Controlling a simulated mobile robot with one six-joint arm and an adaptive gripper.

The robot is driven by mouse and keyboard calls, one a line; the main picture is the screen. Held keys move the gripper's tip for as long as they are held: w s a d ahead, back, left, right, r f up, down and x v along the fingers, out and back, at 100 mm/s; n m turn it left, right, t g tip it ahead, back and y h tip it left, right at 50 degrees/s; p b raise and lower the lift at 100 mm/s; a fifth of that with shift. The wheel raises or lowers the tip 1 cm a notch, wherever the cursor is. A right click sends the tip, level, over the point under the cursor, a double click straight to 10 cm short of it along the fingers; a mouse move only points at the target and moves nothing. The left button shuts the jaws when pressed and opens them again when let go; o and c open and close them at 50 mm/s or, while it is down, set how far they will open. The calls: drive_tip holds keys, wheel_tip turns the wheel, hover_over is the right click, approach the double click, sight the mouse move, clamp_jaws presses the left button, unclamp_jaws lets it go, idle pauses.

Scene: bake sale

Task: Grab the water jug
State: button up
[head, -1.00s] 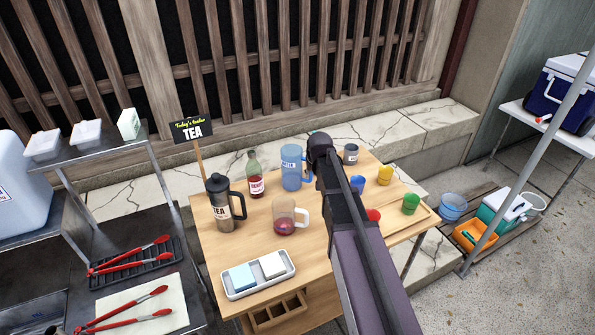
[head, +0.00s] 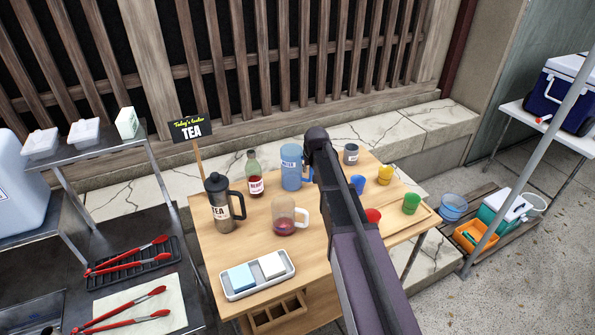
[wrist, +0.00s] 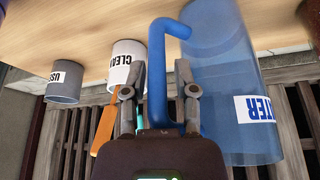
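The water jug (head: 291,168) is a blue see-through jug with a white label, standing upright on the wooden table, left of my arm. In the wrist view, which is upside down, the jug's body (wrist: 225,75) fills the right side and its solid blue handle (wrist: 157,85) hangs in the middle. My gripper (wrist: 158,75) is open, with one finger on each side of the handle. Narrow gaps show between the fingers and the handle.
A grey cup (wrist: 65,82) and a white cup (wrist: 126,62) holding an orange-handled utensil are nearby. Coloured cups stand right of my arm.

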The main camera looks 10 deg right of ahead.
clamp_jaws()
drive_tip(key=shift+r+p, duration=0.35)
idle(0.4)
drive_tip(key=shift+r+p, duration=4.4)
drive_tip(key=shift+p, duration=0.05)
drive_tip(key=shift+r, duration=0.25)
